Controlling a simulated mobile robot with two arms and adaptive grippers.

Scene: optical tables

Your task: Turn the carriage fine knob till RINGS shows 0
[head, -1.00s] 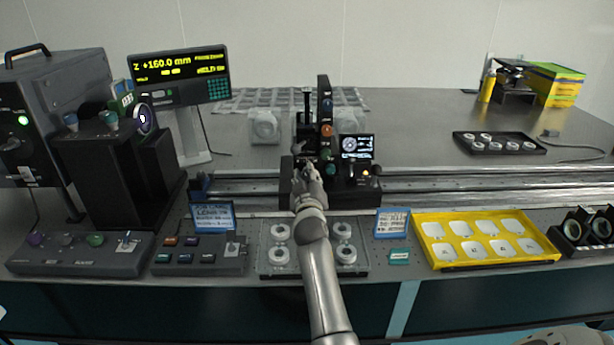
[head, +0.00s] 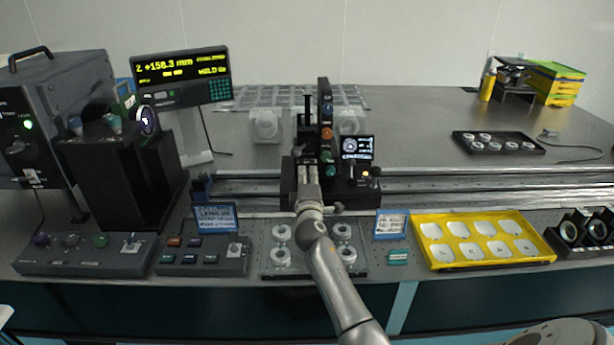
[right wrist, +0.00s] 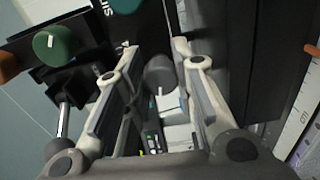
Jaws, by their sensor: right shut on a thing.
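The carriage (head: 289,185) stands upright on the rail, with coloured knobs on its dark column. My right gripper (head: 308,172) reaches to its front low down. In the right wrist view a dark grey round knob (right wrist: 160,74), apparently the carriage fine knob, sits between the fingers of that gripper (right wrist: 155,85), which are shut on it. In the head view the gripper hides this knob. The small screen (head: 357,147) beside the column shows a round pattern; its RINGS figure is too small to read. The large readout (head: 180,68) shows Z +158.3 mm. My left gripper is out of view.
A green knob (right wrist: 55,43) is close by the right fingers. A yellow tray (head: 420,234) is to the right, a control box (head: 200,262) to the left.

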